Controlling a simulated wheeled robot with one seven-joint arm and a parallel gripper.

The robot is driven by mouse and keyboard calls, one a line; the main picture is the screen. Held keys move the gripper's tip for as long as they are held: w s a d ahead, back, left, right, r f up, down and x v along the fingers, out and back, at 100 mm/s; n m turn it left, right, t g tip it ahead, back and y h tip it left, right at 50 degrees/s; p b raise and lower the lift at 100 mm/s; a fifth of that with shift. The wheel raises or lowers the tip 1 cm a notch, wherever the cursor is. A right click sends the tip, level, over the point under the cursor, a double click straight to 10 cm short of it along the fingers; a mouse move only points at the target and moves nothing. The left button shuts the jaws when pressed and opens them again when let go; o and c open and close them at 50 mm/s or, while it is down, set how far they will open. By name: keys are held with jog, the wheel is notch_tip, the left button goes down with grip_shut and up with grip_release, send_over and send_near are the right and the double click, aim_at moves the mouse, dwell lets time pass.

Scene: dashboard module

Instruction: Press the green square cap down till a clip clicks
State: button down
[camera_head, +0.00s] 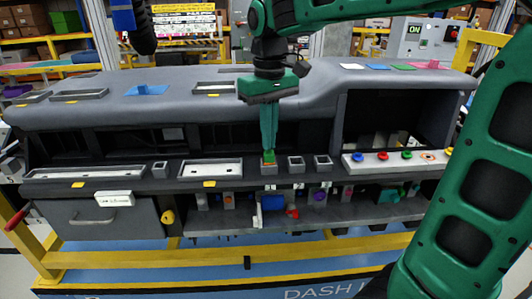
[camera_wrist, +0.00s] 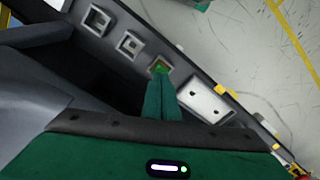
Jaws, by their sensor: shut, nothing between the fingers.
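The green square cap (camera_head: 269,158) sits in a small square socket (camera_head: 269,169) on the front ledge of the dashboard, in the middle of the head view. In the wrist view the cap (camera_wrist: 159,67) shows in its socket just beyond my fingertips. My gripper (camera_head: 269,147) is shut and empty, pointing down with its fingertips right at the cap. In the wrist view my gripper (camera_wrist: 161,76) partly covers the cap. I cannot tell whether the tips touch it or how deep it sits.
Two empty square sockets (camera_head: 296,163) (camera_head: 323,162) lie to the right of the cap. A white recessed tray (camera_head: 210,169) lies to its left. A white panel with coloured buttons (camera_head: 398,159) stands further right. The dashboard's upper hood (camera_head: 190,108) overhangs behind the ledge.

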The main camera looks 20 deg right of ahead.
jog(key=shift+f, duration=0.95)
dwell(0.7)
dwell(0.4)
notch_tip(320, 180, up, 8)
dwell(0.8)
